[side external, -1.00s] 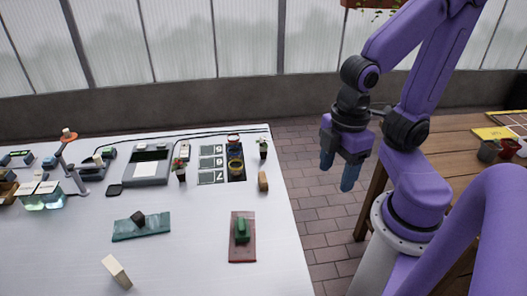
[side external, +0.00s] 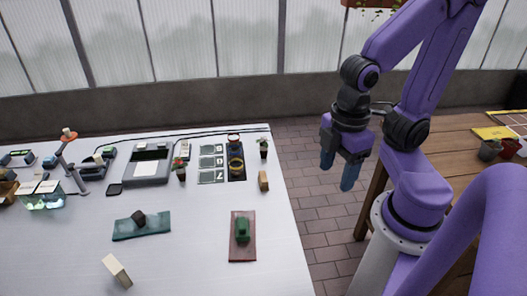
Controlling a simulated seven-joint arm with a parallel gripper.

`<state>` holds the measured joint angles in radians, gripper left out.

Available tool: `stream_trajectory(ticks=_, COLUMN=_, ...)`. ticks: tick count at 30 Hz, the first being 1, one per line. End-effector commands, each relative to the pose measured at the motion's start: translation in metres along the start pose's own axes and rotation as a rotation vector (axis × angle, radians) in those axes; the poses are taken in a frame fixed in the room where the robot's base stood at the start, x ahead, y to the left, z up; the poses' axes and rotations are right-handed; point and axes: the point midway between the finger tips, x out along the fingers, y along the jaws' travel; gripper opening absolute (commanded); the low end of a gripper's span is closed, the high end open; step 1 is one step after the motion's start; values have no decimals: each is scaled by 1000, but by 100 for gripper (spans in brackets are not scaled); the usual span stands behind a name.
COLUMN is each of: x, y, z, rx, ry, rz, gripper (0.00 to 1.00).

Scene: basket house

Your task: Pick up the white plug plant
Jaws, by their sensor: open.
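Two small potted plants stand on the white table. One plant (side external: 264,147) is near the table's far right corner, in a dark pot with greenery and a pale top. The other plant (side external: 181,171) stands further left, with a reddish top and a dark pot. The flower colours are too small to be sure which is the white plug plant. My gripper (side external: 339,172) is open and empty. Its blue fingers point down over the brick floor, to the right of the table and apart from both plants.
Numbered cards (side external: 212,163) and a black tray (side external: 236,160) lie between the plants. A wooden block (side external: 263,181) is close to the right plant. A grey device (side external: 149,165) stands left. Teal mat (side external: 142,226) and red mat (side external: 242,245) hold objects. The front middle is mostly bare.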

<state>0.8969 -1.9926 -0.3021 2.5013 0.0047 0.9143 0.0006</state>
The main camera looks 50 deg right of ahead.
Motion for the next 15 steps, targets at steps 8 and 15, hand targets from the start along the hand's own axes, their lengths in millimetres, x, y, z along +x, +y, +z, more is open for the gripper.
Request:
stream_trajectory(ticks=8, x=12, y=20, z=-7, rx=333, ry=-107, rz=-115, gripper=62)
stream_trajectory(ticks=15, x=30, y=54, z=-20, rx=820, ry=-215, rz=-321, gripper=62)
